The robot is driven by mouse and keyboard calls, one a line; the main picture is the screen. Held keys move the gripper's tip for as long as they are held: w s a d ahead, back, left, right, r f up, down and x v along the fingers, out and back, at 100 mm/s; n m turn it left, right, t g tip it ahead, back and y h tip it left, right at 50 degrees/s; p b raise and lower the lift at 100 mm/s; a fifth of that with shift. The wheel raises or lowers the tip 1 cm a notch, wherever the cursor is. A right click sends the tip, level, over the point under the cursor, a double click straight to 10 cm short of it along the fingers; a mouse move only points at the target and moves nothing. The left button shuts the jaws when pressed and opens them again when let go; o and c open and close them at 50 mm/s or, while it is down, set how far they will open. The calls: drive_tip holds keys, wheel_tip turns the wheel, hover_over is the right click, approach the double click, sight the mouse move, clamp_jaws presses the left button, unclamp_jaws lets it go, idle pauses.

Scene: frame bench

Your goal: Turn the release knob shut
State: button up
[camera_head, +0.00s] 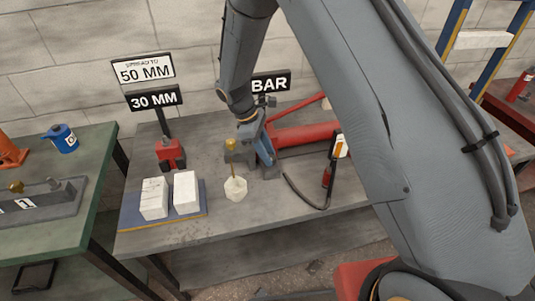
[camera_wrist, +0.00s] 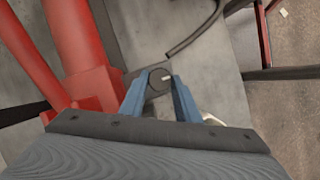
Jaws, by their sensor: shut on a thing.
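The release knob (camera_wrist: 158,78) is a dark round knob with a short white mark pointing right in the wrist view. It sits at the end of the red pump body (camera_wrist: 85,50). My gripper (camera_wrist: 158,86) has its two blue fingers on either side of the knob, shut on it. In the head view my gripper (camera_head: 264,150) reaches down to the near end of the red pump (camera_head: 300,135). There the knob is hidden behind the fingers.
White blocks (camera_head: 154,198) lie on a blue mat (camera_head: 130,215); signs (camera_head: 153,98) stand behind.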

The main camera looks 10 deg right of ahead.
drive_tip(key=o, duration=1)
drive_tip(key=shift+o, duration=0.2)
drive_tip(key=shift+r, duration=0.1)
drive_tip(key=s+b+v, duration=0.1)
drive_tip(key=b+v, duration=0.1)
drive_tip(key=v, duration=0.5)
drive_tip(key=shift+w+r, duration=0.35)
drive_tip(key=shift+w, duration=0.2)
drive_tip(key=s+d+r+m+t+y, duration=0.1)
drive_tip(key=s+d+r+m+y, duration=0.1)
drive_tip(key=s+d+m, duration=0.5)
drive_tip(key=s+d+r+m+t+y, duration=0.1)
drive_tip(key=s+d+r+m, duration=0.4)
drive_tip(key=s, duration=0.8)
drive_tip(key=d+m+y, duration=0.1)
drive_tip(key=d+m, duration=0.1)
drive_tip(key=d, duration=0.1)
drive_tip(key=shift+s+d, duration=0.35)
drive_tip(key=shift+d, duration=0.05)
